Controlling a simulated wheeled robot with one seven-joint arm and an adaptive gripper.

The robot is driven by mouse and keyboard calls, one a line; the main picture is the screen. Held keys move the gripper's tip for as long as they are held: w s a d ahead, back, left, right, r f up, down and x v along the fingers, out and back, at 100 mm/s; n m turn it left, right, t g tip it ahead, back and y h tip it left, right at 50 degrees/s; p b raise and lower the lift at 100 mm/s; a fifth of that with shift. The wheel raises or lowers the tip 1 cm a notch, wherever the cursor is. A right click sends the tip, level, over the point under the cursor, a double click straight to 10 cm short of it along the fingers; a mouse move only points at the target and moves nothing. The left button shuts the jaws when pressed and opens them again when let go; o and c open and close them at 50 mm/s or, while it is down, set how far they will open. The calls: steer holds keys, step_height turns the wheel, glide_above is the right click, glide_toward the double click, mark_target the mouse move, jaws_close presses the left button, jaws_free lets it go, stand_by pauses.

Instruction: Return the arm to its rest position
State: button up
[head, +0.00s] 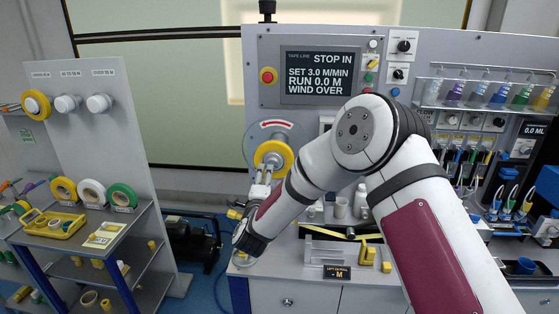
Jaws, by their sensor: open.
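My arm reaches from the lower right of the head view, bends at the elbow in the middle and comes down to the left. My gripper (262,178) is at the machine's left side, just below a yellow-rimmed roll (273,158) on a round grey disc with a red arrow. The fingers are open. They overlap the roll's lower edge in the picture, and I cannot tell whether they touch it. The forearm and elbow hide part of the machine's middle.
A machine panel (264,112) has a screen (320,74) reading STOP and a red button (267,76). Bottles (498,94) stand on a shelf at right. A grey rack (105,150) with tape rolls stands at left. Floor shows between rack and machine. A small yellow stand (369,256) sits on the counter.

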step_height(320, 180, up, 12)
steer(key=s+d+n+g+y, duration=0.3)
steer(key=n+y, duration=0.1)
steer(key=n, duration=0.4)
steer(key=s+d+r+n+g, duration=0.2)
steer(key=s+d+r+n, duration=0.35)
steer(key=s+d, duration=0.2)
steer(key=s+d+n+g+h, duration=0.1)
steer(key=s+d+g, duration=0.1)
steer(key=s+d, duration=0.4)
steer(key=s+d+f+n+g+h, duration=0.1)
steer(key=s+d, duration=0.5)
steer(key=s, duration=1)
steer(key=s+d+n+g+h, duration=0.2)
steer(key=s+d, duration=0.4)
steer(key=s, duration=0.5)
steer(key=shift+s+f+n+g, duration=0.3)
steer(key=shift+n+g, duration=0.25)
steer(key=shift+g, duration=0.55)
